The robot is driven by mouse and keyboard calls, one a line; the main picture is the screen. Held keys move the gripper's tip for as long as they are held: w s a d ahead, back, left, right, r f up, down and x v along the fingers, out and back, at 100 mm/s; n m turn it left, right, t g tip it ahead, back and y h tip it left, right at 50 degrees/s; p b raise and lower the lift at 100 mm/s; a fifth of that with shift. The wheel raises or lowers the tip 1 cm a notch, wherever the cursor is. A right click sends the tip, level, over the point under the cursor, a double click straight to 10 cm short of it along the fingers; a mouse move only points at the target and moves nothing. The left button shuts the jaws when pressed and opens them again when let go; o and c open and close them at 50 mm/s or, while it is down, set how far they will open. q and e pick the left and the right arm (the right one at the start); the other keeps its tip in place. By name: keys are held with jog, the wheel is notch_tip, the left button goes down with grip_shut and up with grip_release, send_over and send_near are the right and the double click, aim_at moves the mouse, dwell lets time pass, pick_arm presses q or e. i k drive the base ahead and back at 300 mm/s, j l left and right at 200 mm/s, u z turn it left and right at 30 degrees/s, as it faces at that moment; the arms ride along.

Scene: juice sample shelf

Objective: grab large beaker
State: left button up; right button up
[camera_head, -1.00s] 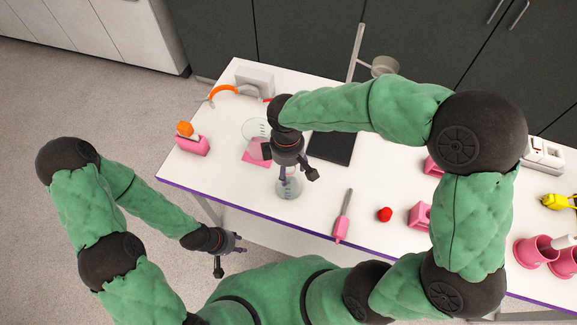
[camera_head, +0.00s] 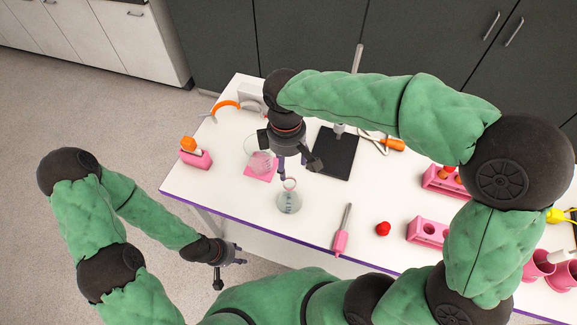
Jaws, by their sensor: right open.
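A clear glass vessel with a pinkish look (camera_head: 262,161) stands on a pink mat (camera_head: 263,176) on the white table, left of centre. A clear conical flask (camera_head: 289,201) stands nearer the front edge. I cannot tell for sure which is the large beaker. My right gripper (camera_head: 296,168) is open and empty, pointing down. It hangs beyond the flask's rim and to the right of the pinkish vessel; contact cannot be made out. My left gripper (camera_head: 230,272) is low in front of the table, with its fingers apart and empty.
A black plate (camera_head: 336,153) with an upright post lies behind. A pink-handled tool (camera_head: 342,235), a red ball (camera_head: 383,229) and pink racks (camera_head: 428,231) are to the right. A pink holder (camera_head: 196,159) stands at the left edge. My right arm crosses over the table.

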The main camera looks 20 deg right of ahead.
aim_at(261, 163)
jog(key=i+j, duration=0.15)
jog(key=j, duration=0.2)
jog(key=i+j, duration=0.2)
jog(key=j, duration=0.15)
jog(key=i+j+z, duration=0.1)
jog(key=j, duration=0.25)
